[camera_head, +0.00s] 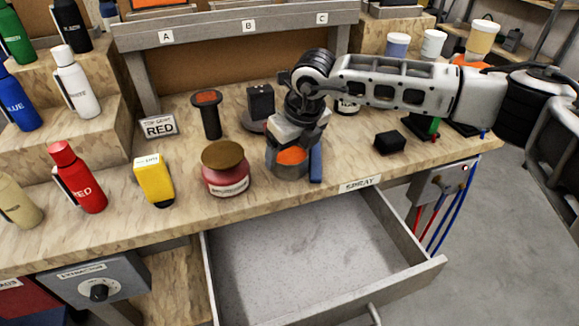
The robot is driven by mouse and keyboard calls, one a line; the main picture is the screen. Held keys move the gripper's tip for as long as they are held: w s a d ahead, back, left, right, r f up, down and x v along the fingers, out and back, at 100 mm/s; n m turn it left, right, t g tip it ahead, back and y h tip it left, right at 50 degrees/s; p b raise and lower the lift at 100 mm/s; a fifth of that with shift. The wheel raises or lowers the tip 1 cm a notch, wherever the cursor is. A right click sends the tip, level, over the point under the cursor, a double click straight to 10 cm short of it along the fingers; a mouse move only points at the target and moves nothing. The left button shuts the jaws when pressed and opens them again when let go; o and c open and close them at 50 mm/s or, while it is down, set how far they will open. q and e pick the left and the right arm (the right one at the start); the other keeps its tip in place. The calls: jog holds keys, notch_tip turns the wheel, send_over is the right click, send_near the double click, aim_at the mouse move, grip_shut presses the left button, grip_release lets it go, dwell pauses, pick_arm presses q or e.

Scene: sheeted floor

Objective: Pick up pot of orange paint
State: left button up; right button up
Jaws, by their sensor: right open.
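The pot of orange paint (291,157) stands upright on the wooden workbench. Its top shows orange and its body is grey. My right gripper (296,148) is directly over it, pointing down, with its fingers open at the pot's rim. The fingers partly hide the pot, and I cannot tell whether they touch it. My left gripper does not show.
A red jar (226,178) with a brown lid stands just left of the pot. A yellow device (154,180) is further left. An open, empty drawer (310,260) juts out below the bench.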

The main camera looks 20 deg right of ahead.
jog(key=shift+w+f, duration=0.2)
jog(key=shift+f, duration=0.5)
jog(key=c, duration=0.9)
jog(key=shift+r, duration=0.15)
jog(key=shift+c, duration=0.9)
jog(key=shift+r, duration=0.1)
